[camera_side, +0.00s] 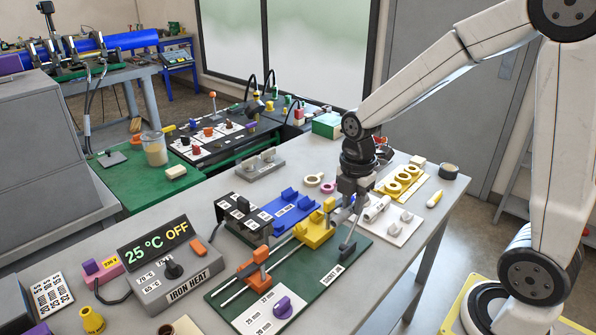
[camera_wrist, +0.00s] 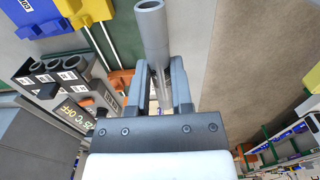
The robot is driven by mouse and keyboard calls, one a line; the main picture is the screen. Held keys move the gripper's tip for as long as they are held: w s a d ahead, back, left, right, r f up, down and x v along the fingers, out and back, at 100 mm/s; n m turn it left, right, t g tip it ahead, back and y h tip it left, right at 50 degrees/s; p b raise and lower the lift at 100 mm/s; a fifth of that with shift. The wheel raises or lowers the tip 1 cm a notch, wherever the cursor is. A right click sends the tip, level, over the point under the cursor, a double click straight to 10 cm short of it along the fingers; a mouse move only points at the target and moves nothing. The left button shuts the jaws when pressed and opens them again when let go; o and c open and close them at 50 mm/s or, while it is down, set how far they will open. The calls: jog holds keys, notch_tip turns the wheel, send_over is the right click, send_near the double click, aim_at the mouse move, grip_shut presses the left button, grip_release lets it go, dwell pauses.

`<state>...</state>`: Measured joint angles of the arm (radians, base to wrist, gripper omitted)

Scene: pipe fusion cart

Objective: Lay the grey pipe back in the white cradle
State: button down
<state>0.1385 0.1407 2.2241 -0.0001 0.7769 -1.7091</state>
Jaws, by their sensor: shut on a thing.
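The grey pipe (camera_wrist: 152,35) is a hollow tube held between the two fingers of my gripper (camera_wrist: 162,80). Its open end points to the top of the wrist view, and its lower part is hidden between the fingers. In the side view my gripper (camera_side: 351,203) points down over the back right of the green fixture board, and the pipe is hard to make out there. A white plate with cradle-like supports (camera_side: 396,226) lies just right of my gripper, apart from it. The wrist view does not clearly show this white cradle.
A green board (camera_side: 316,285) carries an orange clamp (camera_side: 254,268), a yellow clamp (camera_side: 316,234) and rods. A blue cradle (camera_side: 283,207) and a black rack (camera_side: 243,222) stand to the left. A yellow holder (camera_side: 402,183) lies behind the white plate. The table's right edge is close.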

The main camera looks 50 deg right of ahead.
aim_at(352, 205)
jog(key=shift+r, duration=0.15)
notch_tip(352, 205, up, 4)
jog(key=shift+r, duration=0.25)
jog(key=shift+d+r, duration=0.15)
jog(key=shift+d, duration=0.2)
jog(key=s+d, duration=0.3)
jog(key=d, duration=2)
notch_tip(352, 205, down, 12)
jog(key=shift+f, duration=0.2)
jog(key=shift+a+f, duration=0.1)
jog(key=shift+f, duration=0.05)
jog(key=shift+f, duration=4.15)
